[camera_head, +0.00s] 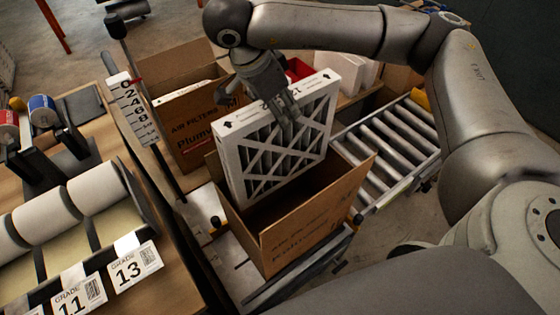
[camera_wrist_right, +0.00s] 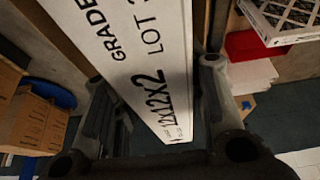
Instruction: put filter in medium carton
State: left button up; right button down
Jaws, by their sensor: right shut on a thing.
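The filter (camera_head: 252,168) is a flat square with a white frame and a dark pleated face crossed by white strips. My right gripper (camera_head: 283,108) is shut on its upper edge and holds it upright. An open brown carton (camera_head: 312,222) is below it; the filter's lower edge is at the carton's mouth, and how deep it reaches is hard to tell. In the right wrist view the filter's printed white edge (camera_wrist_right: 140,60) runs between the fingers of my right gripper (camera_wrist_right: 160,100). My left gripper is not in view.
Another open carton (camera_head: 195,130) with a white-edged item in it stands behind, at the left. A roller conveyor (camera_head: 395,145) is at the right. A wooden bench (camera_head: 175,270) with white rolls (camera_head: 100,195) and grade cards (camera_head: 135,265) is at the left.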

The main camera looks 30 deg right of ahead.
aim_at(262, 143)
notch_tip(262, 143, down, 15)
jog(key=shift+r+p, duration=0.1)
jog(key=shift+p, duration=0.75)
notch_tip(262, 143, down, 4)
jog(key=shift+p, duration=0.4)
jog(key=shift+f+b, duration=0.75)
jog(key=c, duration=0.9)
grip_release()
jog(key=shift+r, duration=0.15)
jog(key=shift+r+p, duration=0.6)
jog(key=shift+p, duration=0.15)
jog(key=b+v, duration=0.3)
jog(key=v, duration=0.8)
jog(key=shift+a+r, duration=0.15)
jog(key=shift+r, duration=0.3)
